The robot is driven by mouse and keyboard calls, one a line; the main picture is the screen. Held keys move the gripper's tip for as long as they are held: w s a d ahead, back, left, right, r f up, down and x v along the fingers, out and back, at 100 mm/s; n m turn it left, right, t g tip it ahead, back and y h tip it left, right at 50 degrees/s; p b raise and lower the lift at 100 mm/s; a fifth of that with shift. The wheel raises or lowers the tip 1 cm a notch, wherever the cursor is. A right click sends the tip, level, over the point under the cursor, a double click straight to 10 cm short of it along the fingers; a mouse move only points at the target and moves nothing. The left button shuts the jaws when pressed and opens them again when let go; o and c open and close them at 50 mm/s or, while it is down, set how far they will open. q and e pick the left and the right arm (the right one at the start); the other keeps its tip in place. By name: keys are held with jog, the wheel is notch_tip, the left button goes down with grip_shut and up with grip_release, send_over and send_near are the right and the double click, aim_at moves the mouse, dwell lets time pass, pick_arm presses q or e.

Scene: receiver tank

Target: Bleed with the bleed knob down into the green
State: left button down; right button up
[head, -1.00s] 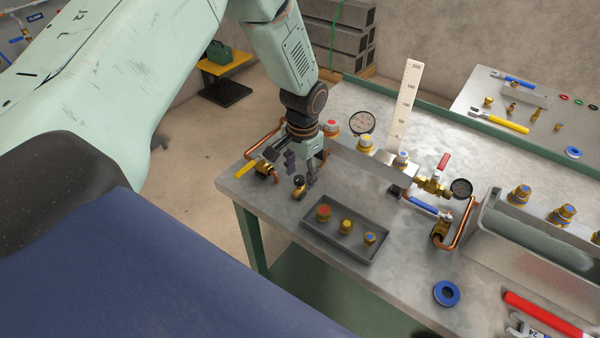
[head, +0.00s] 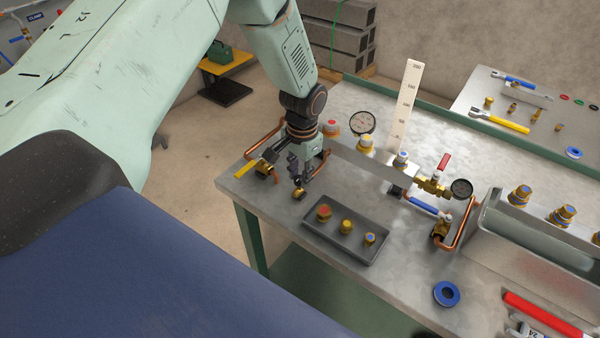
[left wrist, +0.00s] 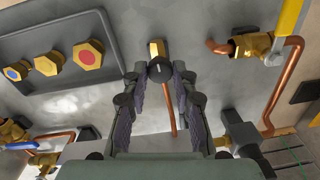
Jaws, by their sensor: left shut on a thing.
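The bleed knob (left wrist: 159,69) is a dark round knob on a brass fitting (left wrist: 157,48) on the steel bench. In the left wrist view it sits between the fingertips of my left gripper (left wrist: 158,75), which is shut on it. In the head view my left gripper (head: 299,178) reaches down over the brass fitting (head: 299,192) and mostly hides the knob. A round pressure gauge (head: 362,122) stands behind the gripper; its reading is too small to tell. Another gauge (head: 461,189) stands further right. A white scale plate (head: 405,105) rises between them. My right gripper is not in view.
A grey tray (head: 345,250) with brass caps lies just in front of the gripper. A yellow-handled valve (head: 246,170) with copper pipe is close at its left. A red-handled valve (head: 440,168), blue tape roll (head: 447,293) and steel trough (head: 530,240) are to the right.

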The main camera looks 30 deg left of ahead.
pick_arm(q)
jog(key=shift+m, duration=0.4)
jog(key=c, duration=1.1)
grip_release()
jog(key=shift+o, duration=0.2)
notch_tip(320, 180, up, 12)
jog(key=shift+d, duration=0.25)
jog(key=shift+s, duration=0.1)
